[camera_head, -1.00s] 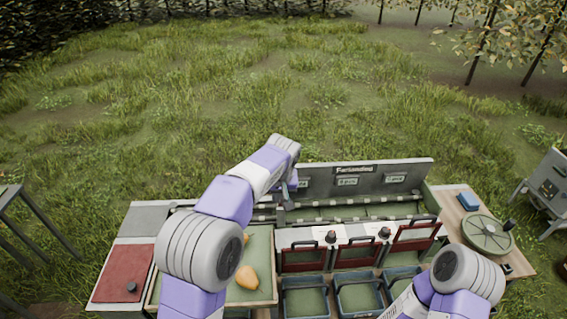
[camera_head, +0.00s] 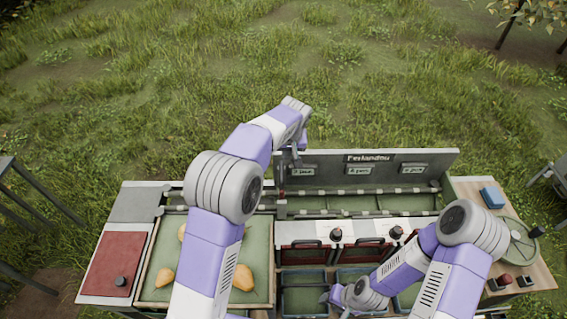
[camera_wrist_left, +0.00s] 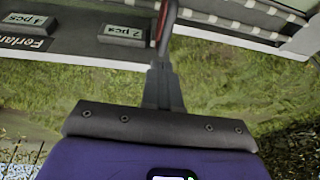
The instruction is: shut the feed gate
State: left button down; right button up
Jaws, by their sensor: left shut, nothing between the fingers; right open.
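A narrow grey upright (camera_head: 281,207) with a reddish part stands between the pear tray (camera_head: 150,262) and the sorting lanes; it may be the feed gate, but I cannot tell its position. My left gripper (camera_head: 297,157) is shut and empty, just above it by the back panel. In the left wrist view its closed fingers (camera_wrist_left: 163,84) point at a dark red-edged bar (camera_wrist_left: 166,28); I cannot tell whether they touch. My right gripper (camera_head: 342,300) is open and low over the front bins, partly hidden by its wrist.
Several pears (camera_head: 243,278) lie in the tray. Red flaps with black handles (camera_head: 302,257) front the lanes, with green bins (camera_head: 304,298) below. A labelled grey panel (camera_head: 372,175) rises behind. A round green disc (camera_head: 517,240) and blue block (camera_head: 492,197) sit at right.

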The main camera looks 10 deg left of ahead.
aim_at(282, 169)
pick_arm(q)
jog(key=x, duration=0.4)
jog(key=s+x, duration=0.1)
jog(key=x, duration=0.2)
jog(key=shift+a+f+p, duration=0.1)
jog(key=shift+a+p, duration=0.05)
jog(key=shift+p, duration=0.25)
jog(key=shift+s, duration=0.1)
